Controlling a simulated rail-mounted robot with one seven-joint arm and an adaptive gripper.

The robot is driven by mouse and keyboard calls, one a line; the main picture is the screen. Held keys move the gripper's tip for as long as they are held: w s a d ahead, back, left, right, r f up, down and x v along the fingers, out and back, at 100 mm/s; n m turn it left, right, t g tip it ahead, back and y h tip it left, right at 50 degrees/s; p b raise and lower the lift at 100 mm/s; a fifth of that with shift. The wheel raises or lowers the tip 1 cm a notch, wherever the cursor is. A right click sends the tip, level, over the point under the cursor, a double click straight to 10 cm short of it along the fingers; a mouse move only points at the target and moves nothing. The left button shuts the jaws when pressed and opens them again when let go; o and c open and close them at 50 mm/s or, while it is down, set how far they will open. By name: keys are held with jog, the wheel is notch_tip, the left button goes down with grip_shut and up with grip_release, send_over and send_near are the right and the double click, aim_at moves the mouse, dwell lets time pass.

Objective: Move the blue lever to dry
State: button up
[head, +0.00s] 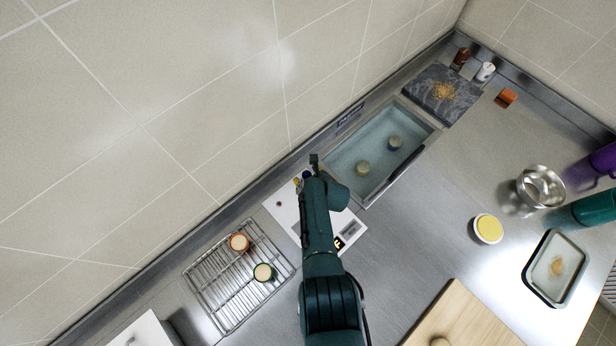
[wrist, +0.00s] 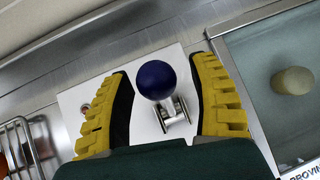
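The blue lever shows in the wrist view as a round blue knob (wrist: 155,80) on a metal bracket, mounted on a white panel (wrist: 72,98). My gripper (wrist: 160,95) is open, with one yellow-ridged finger on each side of the knob and a gap on both sides. In the head view the white panel (head: 283,207) lies between the wire rack and the sink, and my gripper (head: 305,178) is over its back edge. My arm covers much of the panel there. The lever's markings for dry cannot be read in either view.
Left of the panel is a wire rack (head: 213,290) with two small cups. To the right is a water-filled sink (head: 350,150) holding two round objects. A tiled wall rises close behind. A cutting board (head: 470,320) lies at the front, with clear metal counter between.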

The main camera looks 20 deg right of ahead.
jog(key=shift+s+f, duration=0.2)
jog(key=shift+s, duration=0.1)
jog(key=shift+s+d+r, duration=0.1)
jog(key=shift+s+r, duration=0.35)
jog(key=v, duration=1)
jog(key=shift+r, duration=0.35)
